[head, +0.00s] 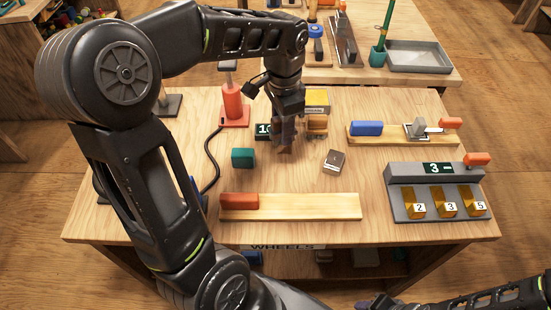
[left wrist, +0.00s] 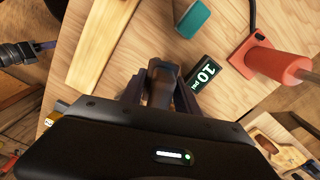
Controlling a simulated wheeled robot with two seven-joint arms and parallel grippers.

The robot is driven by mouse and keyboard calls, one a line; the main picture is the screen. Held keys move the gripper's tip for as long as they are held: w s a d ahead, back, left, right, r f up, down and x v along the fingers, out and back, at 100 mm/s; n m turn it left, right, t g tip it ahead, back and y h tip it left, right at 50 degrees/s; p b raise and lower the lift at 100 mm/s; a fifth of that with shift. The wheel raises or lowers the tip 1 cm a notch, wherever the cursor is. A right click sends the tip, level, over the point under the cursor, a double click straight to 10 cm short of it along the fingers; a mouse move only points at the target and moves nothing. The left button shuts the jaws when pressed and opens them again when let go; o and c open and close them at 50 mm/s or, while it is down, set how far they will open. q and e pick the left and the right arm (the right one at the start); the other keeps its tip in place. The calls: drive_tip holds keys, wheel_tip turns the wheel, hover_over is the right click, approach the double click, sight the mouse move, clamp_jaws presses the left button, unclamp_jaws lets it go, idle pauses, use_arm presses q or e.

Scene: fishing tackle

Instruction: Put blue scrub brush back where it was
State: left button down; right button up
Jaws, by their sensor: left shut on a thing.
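A blue block-shaped thing (head: 366,128), possibly the blue scrub brush, lies on the left part of a light wooden board (head: 390,139) at the right of the table. I cannot make out bristles. My left gripper (head: 285,140) points down over the middle of the table, left of that board. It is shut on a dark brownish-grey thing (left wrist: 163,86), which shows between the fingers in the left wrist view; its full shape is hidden. My right gripper (head: 376,302) is partly visible at the bottom edge, away from the table top; its fingers are unclear.
A dark display (left wrist: 202,74) is close beside the gripper. A red post (head: 233,105) stands behind. A grey numbered unit (head: 436,172) stands right.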

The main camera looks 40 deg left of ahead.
use_arm(q)
hover_over(282, 163)
drive_tip(key=shift+f, duration=3.2)
drive_tip(key=shift+f, duration=1.85)
drive_tip(key=shift+f, duration=0.25)
drive_tip(key=c, duration=0.9)
unclamp_jaws()
drive_tip(key=shift+r, duration=0.1)
drive_tip(key=shift+r, duration=0.1)
wheel_tip(282, 163, up, 12)
drive_tip(key=shift+r, duration=0.1)
